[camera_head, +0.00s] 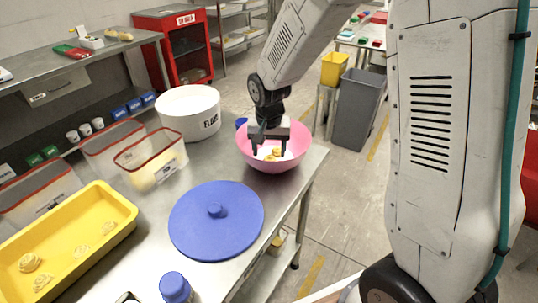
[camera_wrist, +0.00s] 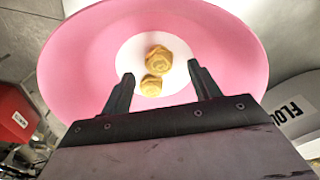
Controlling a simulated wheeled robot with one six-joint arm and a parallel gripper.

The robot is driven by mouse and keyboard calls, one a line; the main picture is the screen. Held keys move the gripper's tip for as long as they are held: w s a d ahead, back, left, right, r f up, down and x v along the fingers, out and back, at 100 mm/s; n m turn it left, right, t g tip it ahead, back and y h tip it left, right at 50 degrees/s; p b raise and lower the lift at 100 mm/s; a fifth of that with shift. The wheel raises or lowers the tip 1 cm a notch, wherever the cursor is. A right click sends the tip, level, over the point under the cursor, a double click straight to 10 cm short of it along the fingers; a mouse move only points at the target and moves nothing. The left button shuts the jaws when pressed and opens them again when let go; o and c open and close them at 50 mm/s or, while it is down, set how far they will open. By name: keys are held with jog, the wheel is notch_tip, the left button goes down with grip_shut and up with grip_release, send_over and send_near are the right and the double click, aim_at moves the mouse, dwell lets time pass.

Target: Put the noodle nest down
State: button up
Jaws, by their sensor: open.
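Two yellow noodle nests lie in the pink bowl (camera_head: 299,155), which stands near the right edge of the steel table. In the wrist view the larger nest (camera_wrist: 158,59) and the smaller-looking nest (camera_wrist: 151,86) rest close together on the bowl's white bottom (camera_wrist: 181,84). My gripper (camera_head: 269,150) is open and points down into the bowl above the nests. Its two fingers stand apart, one on each side of the nests in the wrist view, with nothing held between them. More nests (camera_head: 30,262) lie in the yellow tray (camera_head: 122,236) at the lower left.
A white flour tub (camera_head: 187,107) stands just left of the bowl. A flat blue lid (camera_head: 216,232) with a knob lies in front. Clear red-rimmed bins (camera_head: 150,160) and a blue-capped bottle (camera_head: 175,287) stand further left and nearer.

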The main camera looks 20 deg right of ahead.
notch_tip(320, 180, up, 10)
jog(key=s, duration=0.1)
jog(key=s+d+r+n, duration=0.1)
jog(key=s+r, duration=0.2)
jog(key=s, duration=0.6)
jog(key=s+d+r+n, duration=0.1)
jog(key=s+r+n, duration=0.1)
jog(key=s, duration=0.8)
jog(key=s+d+r+n, duration=0.1)
jog(key=s+r, duration=0.3)
jog(key=s, duration=0.5)
jog(key=shift+s+n+y, duration=0.3)
jog(key=shift+s+n, duration=0.1)
jog(key=shift+n, duration=0.1)
